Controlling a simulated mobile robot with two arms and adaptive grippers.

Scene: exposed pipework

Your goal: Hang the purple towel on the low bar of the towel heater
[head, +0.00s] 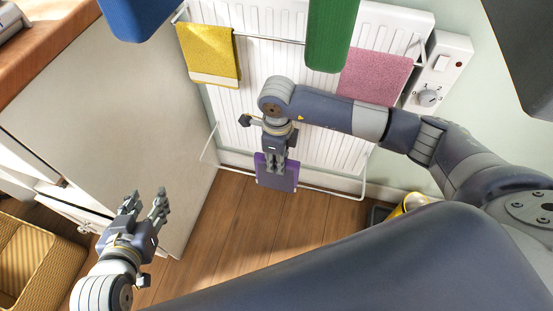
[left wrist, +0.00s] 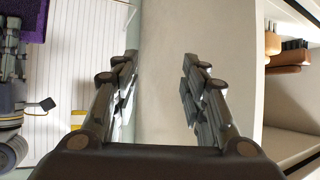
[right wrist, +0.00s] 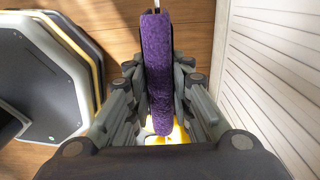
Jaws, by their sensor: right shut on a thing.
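The purple towel (head: 277,178) hangs folded at the bottom of the white towel heater (head: 260,95), at the height of the low bar (head: 330,191). The white low bar runs along the heater's lower front. The towel overlaps the bar in the head view; I cannot tell whether it rests on it. My right gripper (head: 279,162) is shut on the towel from above. In the right wrist view the towel (right wrist: 157,75) is between the fingers, with a thin white bar at its far end. My left gripper (head: 143,203) is open and empty, left of the heater.
A yellow towel (head: 210,55) and a pink towel (head: 375,77) hang on the heater's upper part. A green cloth (head: 332,35) and a blue cloth (head: 138,15) hang higher. A control box (head: 437,75) is at right. A cabinet (head: 110,110) and wicker basket (head: 35,255) stand left.

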